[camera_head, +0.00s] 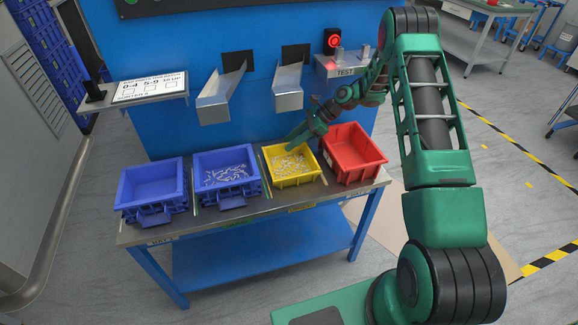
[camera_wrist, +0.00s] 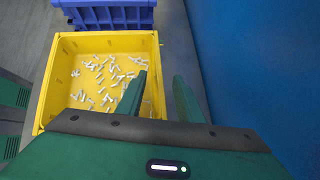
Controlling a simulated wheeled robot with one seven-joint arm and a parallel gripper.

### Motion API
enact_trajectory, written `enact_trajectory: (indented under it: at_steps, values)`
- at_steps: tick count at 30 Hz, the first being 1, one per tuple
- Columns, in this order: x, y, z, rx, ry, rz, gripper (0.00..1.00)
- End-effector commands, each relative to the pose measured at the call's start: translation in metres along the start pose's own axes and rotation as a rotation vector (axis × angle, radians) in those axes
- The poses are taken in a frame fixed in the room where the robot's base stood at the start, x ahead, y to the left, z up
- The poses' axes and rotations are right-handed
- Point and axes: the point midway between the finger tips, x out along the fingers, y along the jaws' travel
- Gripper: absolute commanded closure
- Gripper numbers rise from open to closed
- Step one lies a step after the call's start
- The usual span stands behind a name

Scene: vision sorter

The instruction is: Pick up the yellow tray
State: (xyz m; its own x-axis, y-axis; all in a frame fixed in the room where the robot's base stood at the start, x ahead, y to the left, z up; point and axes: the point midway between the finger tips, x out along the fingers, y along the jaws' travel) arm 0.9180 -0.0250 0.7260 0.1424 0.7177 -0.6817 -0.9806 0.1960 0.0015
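The yellow tray (camera_head: 293,182) sits on the table between a blue bin and a red bin, with several small whitish pieces inside. In the wrist view the yellow tray (camera_wrist: 52,92) fills the left half. My gripper (camera_head: 294,142) is at the tray's back rim, pointing down. In the wrist view my gripper (camera_wrist: 160,90) is open, with one finger over the inside of the tray and the other outside its wall. A gap shows between the fingers and the rim. The lower part of that wall is hidden by my gripper body.
An empty blue bin (camera_head: 152,184) and a blue bin with pieces (camera_head: 227,178) stand to the left. An empty red bin (camera_head: 353,153) stands close on the right. Two metal chutes (camera_head: 222,95) (camera_head: 289,90) jut from the blue wall panel (camera_head: 190,45) behind.

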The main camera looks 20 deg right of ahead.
Motion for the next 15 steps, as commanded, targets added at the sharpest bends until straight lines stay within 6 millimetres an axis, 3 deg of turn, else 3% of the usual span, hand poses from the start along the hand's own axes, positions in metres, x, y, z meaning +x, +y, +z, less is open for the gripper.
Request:
enact_trajectory:
  at_steps: [5,9,15]
  values:
    - [-0.0005,-0.0002,-0.0001,0.000,0.000,-0.001,0.69]
    - [-0.0006,-0.0002,-0.0001,0.000,0.000,-0.001,1.00]
    - [-0.0007,-0.0002,-0.0003,0.000,0.000,-0.001,1.00]
